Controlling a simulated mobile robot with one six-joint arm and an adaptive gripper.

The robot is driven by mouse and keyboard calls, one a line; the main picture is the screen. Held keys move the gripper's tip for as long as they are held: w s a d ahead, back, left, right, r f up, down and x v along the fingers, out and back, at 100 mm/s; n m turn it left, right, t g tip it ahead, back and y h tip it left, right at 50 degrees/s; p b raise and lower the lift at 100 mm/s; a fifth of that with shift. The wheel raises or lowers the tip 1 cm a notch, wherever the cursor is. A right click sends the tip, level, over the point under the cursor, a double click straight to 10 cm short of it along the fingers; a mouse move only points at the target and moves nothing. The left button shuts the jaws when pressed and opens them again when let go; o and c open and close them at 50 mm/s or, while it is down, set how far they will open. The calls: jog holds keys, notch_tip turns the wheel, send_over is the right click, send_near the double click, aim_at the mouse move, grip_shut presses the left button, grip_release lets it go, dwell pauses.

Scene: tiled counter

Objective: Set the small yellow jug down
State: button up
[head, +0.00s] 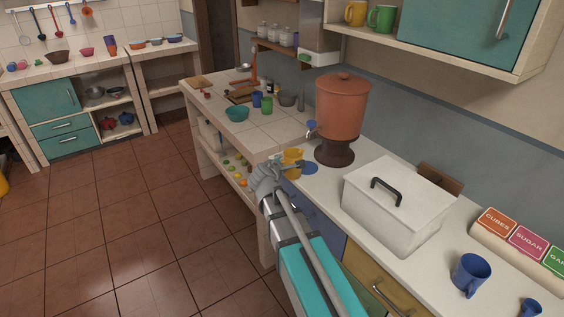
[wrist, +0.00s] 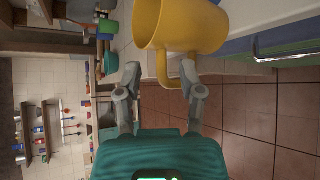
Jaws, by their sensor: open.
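The small yellow jug (head: 293,161) is at the counter's edge beside the terracotta dispenser (head: 342,105), close to its tap. In the wrist view the jug (wrist: 196,25) fills the top, with its handle (wrist: 162,70) pointing toward me. My gripper (head: 277,172) is at the jug's near side. In the wrist view its two fingers (wrist: 160,82) are apart, one on each side of the handle, with gaps visible. The jug's base is partly hidden by my gripper in the head view, so I cannot tell exactly how it rests.
A blue disc (head: 310,168) lies on the white counter right of the jug. A white lidded box (head: 398,210) and a blue mug (head: 470,274) stand nearer. A tiled counter (head: 285,132) with a teal bowl (head: 237,114) and cups lies beyond.

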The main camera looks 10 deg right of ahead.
jog(key=p+v, duration=0.3)
jog(key=v, duration=0.7)
dwell(0.4)
jog(key=s+d+f+m+g+y, duration=0.1)
jog(key=s+d+f+m+g, duration=0.55)
jog(key=m, duration=0.25)
jog(key=s+a+f+m+g+y, duration=0.1)
jog(key=s+f+m+g+y, duration=0.4)
jog(key=s+m, duration=0.3)
jog(key=shift+s+a, duration=0.2)
jog(key=shift+s, duration=0.75)
jog(key=shift+g, duration=0.25)
jog(key=shift+r+p, duration=0.35)
jog(key=shift+p, duration=0.2)
